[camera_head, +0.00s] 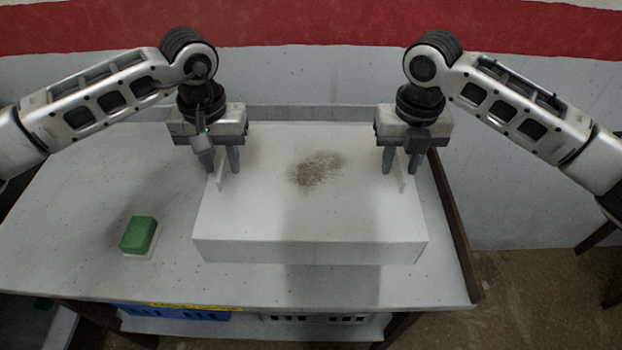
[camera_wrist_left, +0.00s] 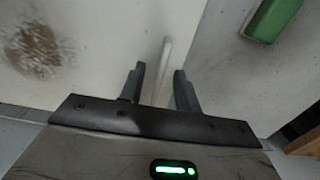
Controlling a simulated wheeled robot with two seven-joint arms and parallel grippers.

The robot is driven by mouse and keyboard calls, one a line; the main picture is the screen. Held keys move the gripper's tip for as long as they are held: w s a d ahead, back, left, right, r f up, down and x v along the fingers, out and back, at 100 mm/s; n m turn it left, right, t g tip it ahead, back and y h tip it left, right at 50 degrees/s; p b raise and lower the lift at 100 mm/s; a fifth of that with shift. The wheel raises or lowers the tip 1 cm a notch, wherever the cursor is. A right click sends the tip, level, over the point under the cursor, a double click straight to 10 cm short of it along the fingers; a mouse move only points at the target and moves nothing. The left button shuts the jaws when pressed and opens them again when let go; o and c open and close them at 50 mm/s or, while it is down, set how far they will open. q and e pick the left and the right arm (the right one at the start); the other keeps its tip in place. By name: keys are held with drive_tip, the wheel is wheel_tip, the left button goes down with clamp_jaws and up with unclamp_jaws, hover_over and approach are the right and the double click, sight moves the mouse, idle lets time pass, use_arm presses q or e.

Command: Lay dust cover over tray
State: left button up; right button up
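A large white box-shaped cover (camera_head: 310,220) with a brown speckled smudge on top sits on the table in the head view; its top and corner also show in the wrist view (camera_wrist_left: 95,70). I see no separate tray; whether one is under the cover is hidden. A thin white upright tab stands near each end of its top, the left one (camera_head: 221,174) and the right one (camera_head: 402,178). My left gripper (camera_head: 221,171) is open, fingers apart on either side of the left tab (camera_wrist_left: 163,60). My right gripper (camera_head: 401,172) is open around the right tab.
A green block (camera_head: 138,234) on a pale base sits on the table (camera_head: 80,220) left of the cover. A dark edge (camera_head: 455,220) runs along the table's right side. A blue crate (camera_head: 175,312) is below the front edge. The table's left part is mostly clear.

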use_arm(q)
drive_tip(key=shift+f, duration=0.25)
use_arm(e)
drive_tip(key=shift+f, duration=0.2)
use_arm(q)
clamp_jaws()
use_arm(e)
clamp_jaws()
use_arm(q)
drive_tip(key=shift+r, duration=0.2)
use_arm(e)
drive_tip(key=shift+r, duration=0.15)
